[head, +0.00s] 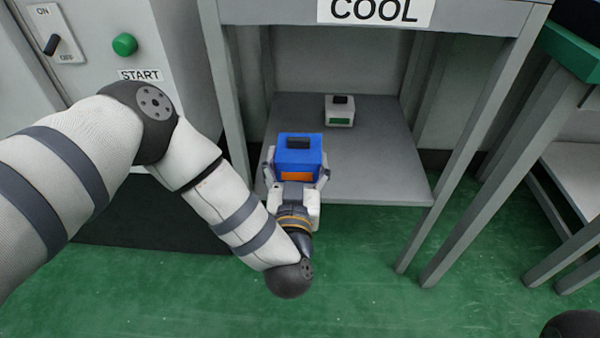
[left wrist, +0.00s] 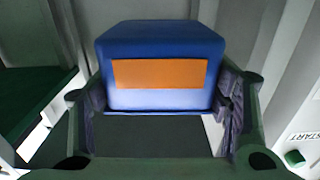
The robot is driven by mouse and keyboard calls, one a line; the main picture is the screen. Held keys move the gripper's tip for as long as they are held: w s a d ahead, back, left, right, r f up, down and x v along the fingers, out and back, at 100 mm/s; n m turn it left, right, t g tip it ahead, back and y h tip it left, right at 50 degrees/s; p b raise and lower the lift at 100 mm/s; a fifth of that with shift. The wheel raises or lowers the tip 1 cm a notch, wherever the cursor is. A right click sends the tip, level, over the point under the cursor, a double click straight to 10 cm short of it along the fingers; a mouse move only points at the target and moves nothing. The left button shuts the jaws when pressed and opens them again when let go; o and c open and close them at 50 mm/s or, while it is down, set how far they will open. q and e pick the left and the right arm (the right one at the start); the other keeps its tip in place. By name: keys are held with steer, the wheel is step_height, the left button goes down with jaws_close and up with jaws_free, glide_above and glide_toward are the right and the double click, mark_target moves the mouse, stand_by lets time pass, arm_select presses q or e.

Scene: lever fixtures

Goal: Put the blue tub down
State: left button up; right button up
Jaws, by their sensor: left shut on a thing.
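The blue tub (head: 290,153) has a dark knob on its lid and an orange label on the side facing me. My left gripper (head: 296,176) is shut on it, with one finger on each side. The tub is at the front left edge of the grey lower shelf (head: 375,165), and the head view does not show whether it touches the shelf. In the left wrist view the tub (left wrist: 160,88) fills the space between the fingers and looks upright. My right gripper is not in view.
A small white tub (head: 340,111) with a green label stands further back on the shelf. Shelf legs (head: 475,150) and the COOL upper board (head: 375,12) frame the opening. A machine (head: 90,50) with a switch and green START button stands left. The shelf's right side is clear.

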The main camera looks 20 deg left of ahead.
arm_select(q)
steer(key=w+a+f+b, duration=0.1)
steer(key=w+f, duration=0.1)
steer(key=w+a+f+b, duration=0.1)
steer(key=w+f+b, duration=0.1)
steer(key=w+a+f+b, duration=0.1)
steer(key=w+a+f, duration=0.1)
steer(key=f, duration=0.1)
steer(key=shift+w+a+f, duration=0.1)
steer(key=shift+w, duration=0.3)
steer(key=f, duration=0.1)
steer(key=f+b, duration=0.2)
steer(key=shift+w+a+f, duration=0.1)
steer(key=shift+w+f, duration=0.15)
steer(key=shift+f, duration=0.1)
steer(key=shift+r, duration=0.25)
steer(key=shift+f, duration=0.1)
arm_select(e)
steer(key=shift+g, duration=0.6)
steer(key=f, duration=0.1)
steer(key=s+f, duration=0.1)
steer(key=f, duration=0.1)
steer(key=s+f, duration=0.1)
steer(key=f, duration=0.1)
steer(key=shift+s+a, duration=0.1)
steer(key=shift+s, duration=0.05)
arm_select(q)
steer(key=o, duration=1.9)
steer(key=shift+f, duration=0.1)
steer(key=shift+o, duration=0.2)
